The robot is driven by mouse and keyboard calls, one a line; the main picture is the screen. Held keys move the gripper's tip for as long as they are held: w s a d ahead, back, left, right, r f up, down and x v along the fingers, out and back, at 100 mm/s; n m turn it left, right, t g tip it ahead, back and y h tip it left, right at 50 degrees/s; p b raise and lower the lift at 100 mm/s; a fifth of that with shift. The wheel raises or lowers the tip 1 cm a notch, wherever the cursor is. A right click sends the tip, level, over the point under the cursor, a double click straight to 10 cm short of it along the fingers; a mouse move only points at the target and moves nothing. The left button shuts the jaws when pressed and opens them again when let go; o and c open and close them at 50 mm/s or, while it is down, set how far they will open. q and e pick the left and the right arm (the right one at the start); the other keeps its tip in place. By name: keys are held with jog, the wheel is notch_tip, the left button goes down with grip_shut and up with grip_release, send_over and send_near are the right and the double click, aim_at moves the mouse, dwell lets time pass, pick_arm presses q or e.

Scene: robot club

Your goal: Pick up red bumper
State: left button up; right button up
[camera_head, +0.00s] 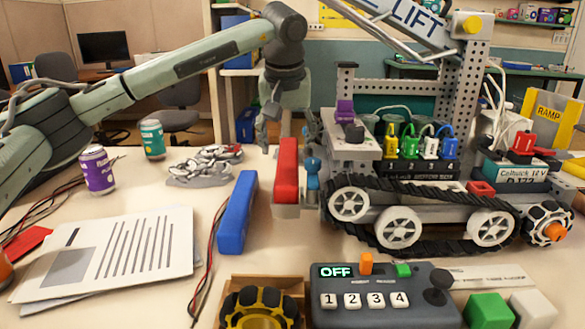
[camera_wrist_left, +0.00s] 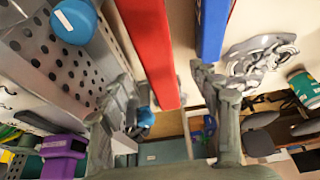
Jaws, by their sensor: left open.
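The red bumper (camera_head: 287,170) is a long red block. It stands at the front left end of the tracked robot (camera_head: 400,205), on a grey bracket. In the left wrist view the red bumper (camera_wrist_left: 148,45) runs lengthwise from the top edge toward the middle, between my two fingers as seen from the wrist. My left gripper (camera_head: 287,135) is open, points down and is just behind and above the bumper; its fingers (camera_wrist_left: 162,75) show apart in the wrist view. I cannot tell whether they touch the bumper. My right gripper is not in view.
A blue bar (camera_head: 237,212) lies left of the red bumper, with wires beside it. The tracked robot stands close on the right. A control box (camera_head: 385,297) is in front.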

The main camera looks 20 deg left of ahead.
aim_at(288, 157)
pick_arm(q)
jog(key=x, duration=0.5)
jog(key=shift+w, duration=0.1)
jog(key=shift+d+r, duration=0.1)
jog(key=c, duration=1.4)
